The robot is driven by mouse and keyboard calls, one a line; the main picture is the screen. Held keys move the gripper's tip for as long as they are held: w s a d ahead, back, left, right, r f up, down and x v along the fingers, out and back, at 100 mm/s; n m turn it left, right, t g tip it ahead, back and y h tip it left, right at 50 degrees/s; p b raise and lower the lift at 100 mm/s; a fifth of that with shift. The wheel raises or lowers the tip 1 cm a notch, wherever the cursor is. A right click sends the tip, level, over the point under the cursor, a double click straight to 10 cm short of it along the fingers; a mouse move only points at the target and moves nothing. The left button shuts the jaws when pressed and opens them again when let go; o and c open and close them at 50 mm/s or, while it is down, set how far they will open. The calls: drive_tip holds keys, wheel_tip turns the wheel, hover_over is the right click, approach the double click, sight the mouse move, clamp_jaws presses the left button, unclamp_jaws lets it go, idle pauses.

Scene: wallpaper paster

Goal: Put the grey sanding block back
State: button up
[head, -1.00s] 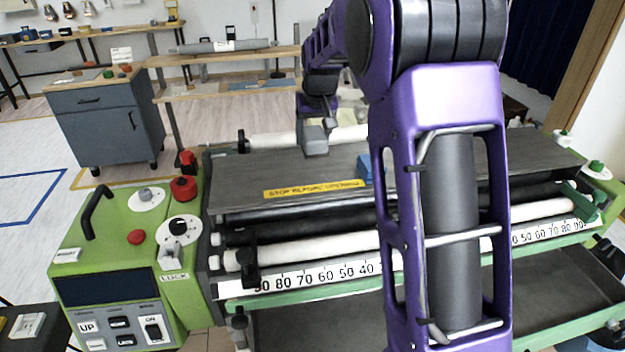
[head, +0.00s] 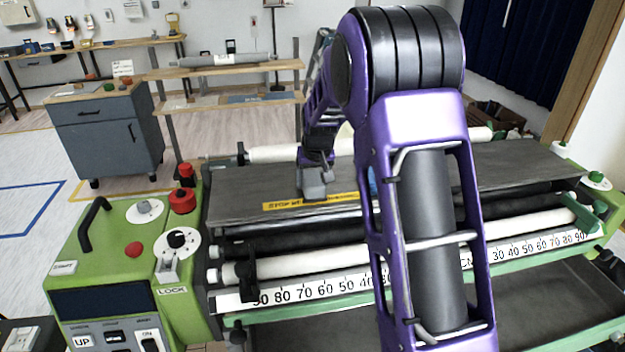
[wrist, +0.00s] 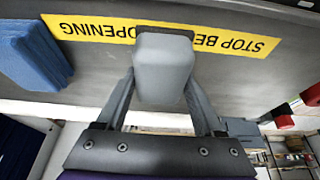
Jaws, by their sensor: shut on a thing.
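My gripper (head: 318,168) is shut on the grey sanding block (head: 312,185), above the front part of the machine's dark grey top plate (head: 245,185). In the wrist view the block (wrist: 163,72) sits between the two grey fingers of my gripper (wrist: 163,85) and covers the middle of the yellow warning label (wrist: 100,30). A dark strip shows along its far edge. I cannot tell whether the block touches the plate. Its resting place cannot be made out for sure.
A blue block (wrist: 32,55) lies on the plate beside the label, mostly hidden behind my arm in the head view. Red knobs (head: 184,200) stand on the green control box (head: 110,245) at the left. White rollers (head: 320,262) run along the front.

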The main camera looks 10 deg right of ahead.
drive_tip(key=shift+f, duration=0.3)
drive_tip(key=o, duration=1.4)
drive_tip(key=shift+r, duration=0.15)
